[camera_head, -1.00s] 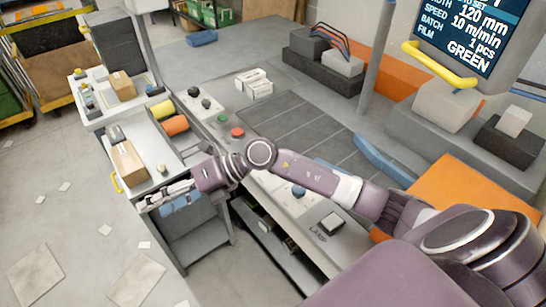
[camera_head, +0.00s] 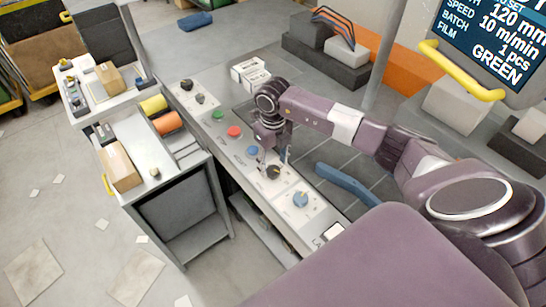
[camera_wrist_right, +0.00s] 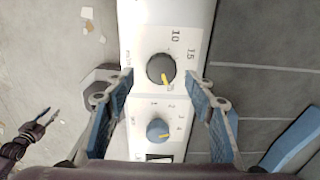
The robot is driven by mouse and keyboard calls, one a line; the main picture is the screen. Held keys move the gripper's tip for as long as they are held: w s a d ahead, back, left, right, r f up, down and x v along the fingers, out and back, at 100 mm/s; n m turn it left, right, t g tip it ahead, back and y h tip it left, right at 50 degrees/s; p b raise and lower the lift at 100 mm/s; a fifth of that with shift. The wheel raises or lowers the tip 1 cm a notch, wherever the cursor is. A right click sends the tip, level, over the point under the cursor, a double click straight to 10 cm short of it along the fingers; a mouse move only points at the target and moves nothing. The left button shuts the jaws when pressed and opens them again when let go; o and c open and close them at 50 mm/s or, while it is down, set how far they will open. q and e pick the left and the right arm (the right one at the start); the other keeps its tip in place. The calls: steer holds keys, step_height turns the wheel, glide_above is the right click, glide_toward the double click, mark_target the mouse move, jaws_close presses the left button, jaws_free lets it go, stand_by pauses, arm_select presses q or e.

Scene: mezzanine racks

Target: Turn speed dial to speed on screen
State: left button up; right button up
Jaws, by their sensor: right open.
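The speed dial is a black knob (camera_wrist_right: 160,70) on the pale control panel, with m/min lettering and the numbers 10 and 15 beside it. Its yellow pointer points down and slightly right, past the 15. The same black knob (camera_head: 274,171) shows in the head view. My right gripper (camera_head: 275,157) is over it, fingers open; in the right wrist view the fingers (camera_wrist_right: 167,88) stand apart on either side, with no visible grip. The screen (camera_head: 492,35) reads speed 10 m/min. A dark purple part at the wrist view's lower left looks like my left gripper (camera_wrist_right: 38,132); its jaws are unclear.
A blue knob (camera_wrist_right: 158,130) numbered 1 to 4 sits close to the speed dial. Green (camera_head: 218,115) and red (camera_head: 234,132) buttons lie farther up the panel. A blue bar (camera_head: 347,186) lies beside the panel. The yellow handle (camera_head: 462,73) juts out below the screen.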

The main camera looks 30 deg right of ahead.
mark_target(273, 169)
steer(key=shift+w+d+f, duration=0.15)
steer(key=shift+w+f, duration=0.05)
steer(key=shift+f, duration=1.1)
steer(key=c, duration=1.2)
steer(key=shift+o, duration=0.2)
steer(key=shift+f+n+b, duration=0.2)
steer(key=shift+n+b, duration=0.8)
steer(key=shift+b, duration=0.05)
steer(key=n+b, duration=0.9)
steer(key=b, duration=0.1)
steer(key=shift+w+n, duration=0.1)
steer(key=shift+n, duration=0.3)
steer(key=n+b, duration=0.3)
steer(key=shift+n, duration=0.3)
steer(key=n+b, duration=0.2)
steer(key=n, duration=0.1)
steer(key=shift+r+n, duration=0.1)
steer(key=shift+n, duration=0.2)
steer(key=n+b, duration=0.2)
steer(key=n, duration=0.1)
steer(key=shift+n, duration=0.3)
arm_select(q)
step_height(273, 169, down, 21)
steer(key=w+d+b, duration=0.1)
steer(key=w+b, duration=0.1)
arm_select(e)
steer(key=n, duration=0.4)
steer(key=shift+r, duration=0.2)
steer(key=shift+n, duration=0.3)
